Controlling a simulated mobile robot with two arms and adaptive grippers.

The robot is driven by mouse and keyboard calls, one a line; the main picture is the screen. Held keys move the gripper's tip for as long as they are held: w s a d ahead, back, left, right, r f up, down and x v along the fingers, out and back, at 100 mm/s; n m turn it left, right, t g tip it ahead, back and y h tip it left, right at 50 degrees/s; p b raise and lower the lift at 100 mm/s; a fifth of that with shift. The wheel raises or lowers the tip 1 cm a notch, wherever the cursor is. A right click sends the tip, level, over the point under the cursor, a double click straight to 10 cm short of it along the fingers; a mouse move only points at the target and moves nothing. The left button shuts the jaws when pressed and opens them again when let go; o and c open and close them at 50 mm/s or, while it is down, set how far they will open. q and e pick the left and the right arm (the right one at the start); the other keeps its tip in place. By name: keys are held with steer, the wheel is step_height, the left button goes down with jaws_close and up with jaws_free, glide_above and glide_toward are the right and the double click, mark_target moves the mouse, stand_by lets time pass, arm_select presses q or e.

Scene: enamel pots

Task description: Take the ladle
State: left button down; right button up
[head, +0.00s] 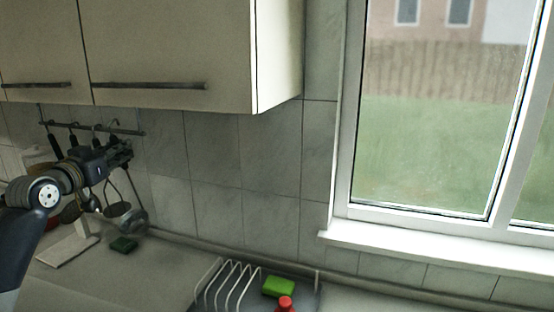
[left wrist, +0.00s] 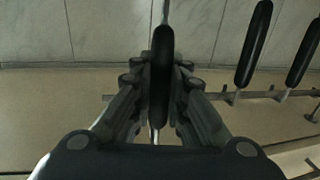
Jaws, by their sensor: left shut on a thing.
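The ladle (head: 135,221) hangs by the tiled wall at the left of the head view, its bowl low and its thin shaft running up to my left gripper. My left gripper (head: 124,152) is at the hanging rail and is shut on the ladle's black handle. In the left wrist view the dark handle (left wrist: 161,75) stands between the two fingers of the gripper (left wrist: 160,85), which touch it from both sides. The gripper hides the ladle's upper end in the head view. My right gripper is not in view.
Other utensils with black handles (left wrist: 254,45) hang close beside on the rail (head: 95,128), under the cream wall cabinet (head: 170,50). Below, the counter holds a dark green sponge (head: 124,245), a dish rack (head: 228,286), a bright green sponge (head: 278,286) and a red-capped bottle (head: 285,304).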

arm_select(q)
steer(key=s+a+b, duration=0.2)
steer(key=s, duration=0.4)
steer(key=shift+s+a, duration=0.15)
steer(key=shift+s, duration=0.15)
steer(key=shift+f, duration=0.1)
stand_by(0.3)
